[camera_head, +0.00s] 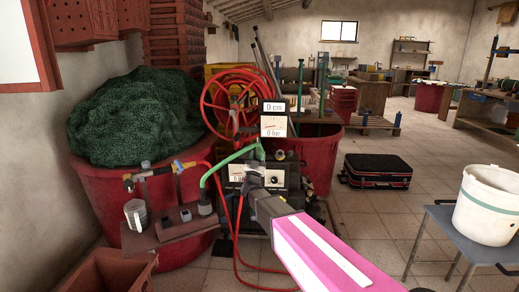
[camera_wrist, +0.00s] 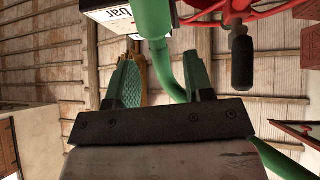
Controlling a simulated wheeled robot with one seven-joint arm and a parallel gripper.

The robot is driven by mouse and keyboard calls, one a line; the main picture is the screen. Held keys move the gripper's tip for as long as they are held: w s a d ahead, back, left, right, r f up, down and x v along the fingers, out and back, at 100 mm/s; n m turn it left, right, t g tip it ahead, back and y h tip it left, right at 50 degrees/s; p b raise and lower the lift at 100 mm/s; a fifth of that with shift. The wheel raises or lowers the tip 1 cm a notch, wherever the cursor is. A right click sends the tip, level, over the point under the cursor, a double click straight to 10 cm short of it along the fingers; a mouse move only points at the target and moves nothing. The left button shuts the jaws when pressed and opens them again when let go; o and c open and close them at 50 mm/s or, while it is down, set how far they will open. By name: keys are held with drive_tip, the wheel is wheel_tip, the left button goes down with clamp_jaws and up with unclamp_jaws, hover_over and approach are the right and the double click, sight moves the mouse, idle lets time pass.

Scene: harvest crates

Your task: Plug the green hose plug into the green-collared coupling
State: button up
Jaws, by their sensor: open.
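The green hose (camera_head: 228,162) arcs from a dark block on the left shelf toward the pump unit. Its lower left end sits at a grey cylindrical piece (camera_head: 204,206), where I cannot clearly make out the plug. A coupling assembly (camera_head: 160,171) with orange and blue parts stands on the left; I cannot clearly tell a green collar on it. My gripper (camera_head: 252,178) is in front of the pump unit, right of the hose's left end. In the wrist view my gripper (camera_wrist: 162,80) is open, and the green hose (camera_wrist: 168,68) passes behind and between its fingers, seemingly not held.
The pump unit (camera_head: 271,176) carries a display (camera_head: 274,127) reading 0 cm and 0 bar. A red hose reel (camera_head: 236,102) stands behind. A red tub with green netting (camera_head: 135,118) is at left. A metal cup (camera_head: 135,213) stands on the shelf (camera_head: 170,232). A bucket (camera_head: 487,205) is at right.

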drive_tip(key=shift+v, duration=1.75)
drive_tip(key=shift+d+f, duration=0.1)
drive_tip(key=s+d+f+n+g+y, duration=0.3)
drive_tip(key=d+f+g+y, duration=0.1)
drive_tip(key=d+f+g, duration=0.3)
drive_tip(key=s+d+f+n+g+y, duration=0.35)
drive_tip(key=f+g, duration=0.25)
drive_tip(key=f, duration=0.3)
drive_tip(key=s+d+f+m+g, duration=0.1)
drive_tip(key=s+d+f+g, duration=0.1)
drive_tip(key=s+d+g, duration=0.2)
drive_tip(key=s+d+f+m+g+h, duration=0.1)
drive_tip(key=s+d+g, duration=0.3)
drive_tip(key=s, duration=0.7)
drive_tip(key=s+d+f+m+g+h, duration=0.1)
drive_tip(key=s+d+f+g, duration=0.3)
drive_tip(key=s+d, duration=0.2)
drive_tip(key=shift+s, duration=1.15)
drive_tip(key=shift+d+f, duration=0.1)
